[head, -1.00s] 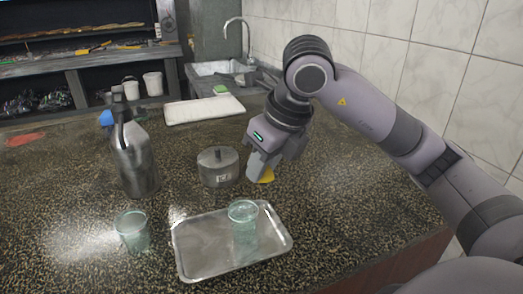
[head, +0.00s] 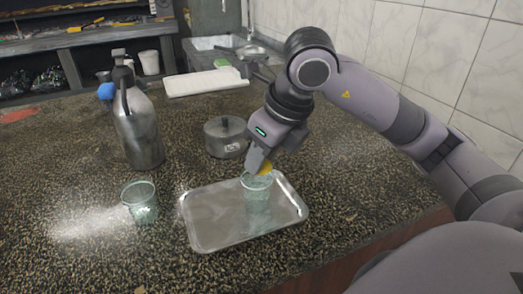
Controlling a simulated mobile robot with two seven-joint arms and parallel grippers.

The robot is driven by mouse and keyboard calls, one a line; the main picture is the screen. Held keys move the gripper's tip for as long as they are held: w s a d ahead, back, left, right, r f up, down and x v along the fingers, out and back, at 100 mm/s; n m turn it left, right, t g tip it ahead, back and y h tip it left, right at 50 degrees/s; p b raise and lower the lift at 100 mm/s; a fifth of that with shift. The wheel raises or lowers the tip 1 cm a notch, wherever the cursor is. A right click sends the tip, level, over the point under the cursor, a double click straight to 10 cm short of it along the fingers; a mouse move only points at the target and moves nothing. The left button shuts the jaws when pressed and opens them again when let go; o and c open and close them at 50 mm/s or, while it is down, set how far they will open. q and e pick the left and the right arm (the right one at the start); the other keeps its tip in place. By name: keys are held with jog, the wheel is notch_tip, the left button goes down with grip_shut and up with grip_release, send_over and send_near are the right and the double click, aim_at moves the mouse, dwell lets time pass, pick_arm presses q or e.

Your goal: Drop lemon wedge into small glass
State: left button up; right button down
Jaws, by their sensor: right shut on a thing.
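The yellow lemon wedge (head: 265,168) is between the fingers of my right gripper (head: 260,163), which is shut on it. The wedge is at the rim of a clear glass (head: 257,205) that stands on the metal tray; I cannot tell whether it is inside the rim or just above. A second clear glass (head: 141,203) stands on the counter left of the tray and looks shorter. The gripper partly hides the wedge and the far rim of the glass. My left gripper does not show.
The metal tray (head: 205,228) lies near the counter's front. A lidded metal pot (head: 226,138) is behind it, and a tall metal flask (head: 140,130) stands at left. A white board (head: 205,83) and a sink (head: 225,44) are at the back. The counter's right side is clear.

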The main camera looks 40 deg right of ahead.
jog(key=shift+f, duration=0.25)
jog(key=c, duration=0.8)
grip_release()
jog(key=shift+c, duration=0.2)
jog(key=shift+r, duration=0.1)
jog(key=shift+r+p, duration=2.25)
jog(key=shift+r, duration=0.75)
jog(key=shift+f, duration=0.1)
jog(key=shift+s, duration=0.1)
